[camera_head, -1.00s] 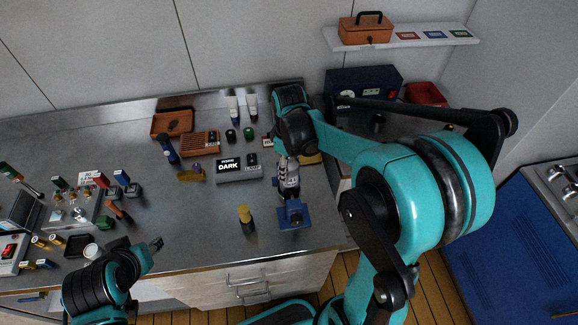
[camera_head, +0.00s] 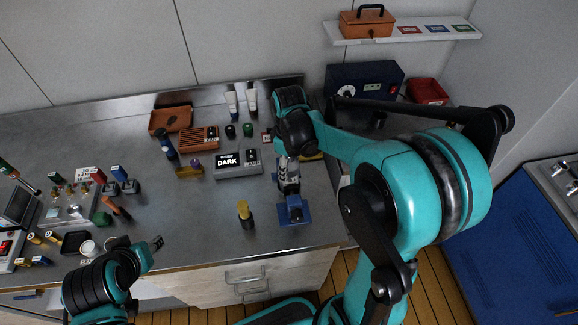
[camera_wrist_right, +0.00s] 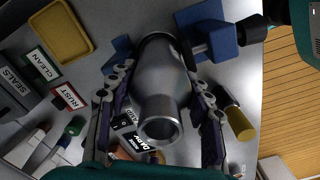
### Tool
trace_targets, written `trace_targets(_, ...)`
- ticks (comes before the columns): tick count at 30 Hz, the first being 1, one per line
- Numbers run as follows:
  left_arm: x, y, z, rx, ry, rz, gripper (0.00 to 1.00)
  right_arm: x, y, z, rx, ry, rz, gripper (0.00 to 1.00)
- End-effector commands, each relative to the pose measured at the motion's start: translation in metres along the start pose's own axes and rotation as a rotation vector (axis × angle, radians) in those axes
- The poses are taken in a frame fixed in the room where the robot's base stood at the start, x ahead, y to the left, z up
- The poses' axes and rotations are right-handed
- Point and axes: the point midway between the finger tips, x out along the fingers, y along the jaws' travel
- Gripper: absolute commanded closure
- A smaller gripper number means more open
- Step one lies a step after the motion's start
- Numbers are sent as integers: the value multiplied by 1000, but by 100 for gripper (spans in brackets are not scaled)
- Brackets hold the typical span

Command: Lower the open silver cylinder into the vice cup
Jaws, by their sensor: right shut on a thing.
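The silver cylinder (camera_wrist_right: 160,90) fills the middle of the right wrist view, its narrow open mouth facing the camera. My right gripper (camera_head: 289,178) is shut on it, with one finger on each side. The blue vice (camera_head: 294,211) stands on the bench near its front edge, directly below the gripper in the head view. In the right wrist view the vice (camera_wrist_right: 216,32) lies beside the cylinder's far end. That end and the vice cup are hidden, so I cannot tell whether they touch. My left gripper (camera_head: 156,243) is empty, low at the left; its opening is unclear.
A yellow-topped dark bottle (camera_head: 245,214) stands left of the vice. The DARK box (camera_head: 238,164) and a wooden rack (camera_head: 199,138) are behind it. Several small tools and bottles crowd the bench's left end. Bare metal bench lies between them.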

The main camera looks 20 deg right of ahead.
Motion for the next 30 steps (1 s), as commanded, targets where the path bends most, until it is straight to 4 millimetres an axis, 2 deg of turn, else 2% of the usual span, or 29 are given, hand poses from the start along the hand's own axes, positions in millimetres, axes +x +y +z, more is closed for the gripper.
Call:
trace_targets(17,9,0,7,0,0,0,60,14,0,0,0,0,0,100)
trace_targets(18,9,0,6,0,0,0,60,13,0,0,0,0,0,40)
trace_targets(20,8,0,6,0,0,0,60,13,0,0,0,0,0,26)
trace_targets(30,8,0,6,0,0,0,60,11,0,0,0,0,0,26)
